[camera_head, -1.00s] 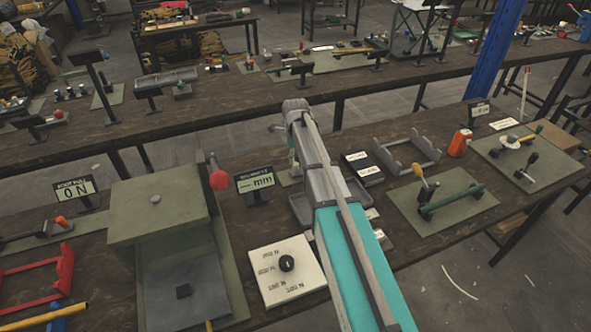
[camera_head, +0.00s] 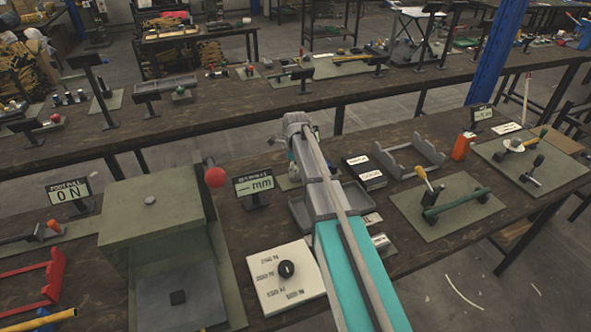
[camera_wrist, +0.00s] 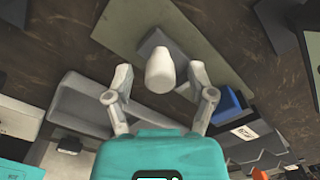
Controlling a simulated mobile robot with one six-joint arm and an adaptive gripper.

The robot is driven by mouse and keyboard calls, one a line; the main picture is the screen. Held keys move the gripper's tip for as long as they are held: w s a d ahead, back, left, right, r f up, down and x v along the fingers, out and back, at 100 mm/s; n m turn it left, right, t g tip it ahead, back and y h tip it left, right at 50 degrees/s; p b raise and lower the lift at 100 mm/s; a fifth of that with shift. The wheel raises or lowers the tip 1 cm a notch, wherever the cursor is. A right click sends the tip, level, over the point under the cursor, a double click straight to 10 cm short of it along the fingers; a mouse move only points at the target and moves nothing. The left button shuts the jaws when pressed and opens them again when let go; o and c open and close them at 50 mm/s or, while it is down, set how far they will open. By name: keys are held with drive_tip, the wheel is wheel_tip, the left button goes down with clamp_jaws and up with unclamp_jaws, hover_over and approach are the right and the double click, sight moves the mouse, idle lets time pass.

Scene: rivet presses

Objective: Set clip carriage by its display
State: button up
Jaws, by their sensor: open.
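A small display (camera_head: 254,186) on a stand reads dashes and "mm" in the head view, just left of my arm. In the wrist view a pale rounded knob (camera_wrist: 160,72) rises from a grey block (camera_wrist: 150,46) on a green plate (camera_wrist: 205,25). I take this for the clip carriage, but I cannot be sure. My gripper (camera_wrist: 160,76) is open, with one finger on each side of the knob in the picture. I see gaps on both sides and cannot tell the height difference. In the head view my arm hides most of this place.
A grey tray (camera_head: 300,212) lies close beside my arm. A white dial panel (camera_head: 262,291) and a press with a red ball lever (camera_head: 215,177) stand to the left. A grey cradle (camera_head: 432,160) and a plate with a green bar (camera_head: 412,222) are to the right.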

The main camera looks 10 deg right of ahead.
drive_tip(key=shift+c, duration=0.3)
clamp_jaws()
drive_tip(key=shift+w+d, duration=0.15)
drive_tip(key=shift+d, duration=0.6)
drive_tip(key=shift+w+d, duration=0.1)
drive_tip(key=shift+d, duration=0.6)
drive_tip(key=shift+o, duration=0.3)
unclamp_jaws()
drive_tip(key=shift+a, duration=0.1)
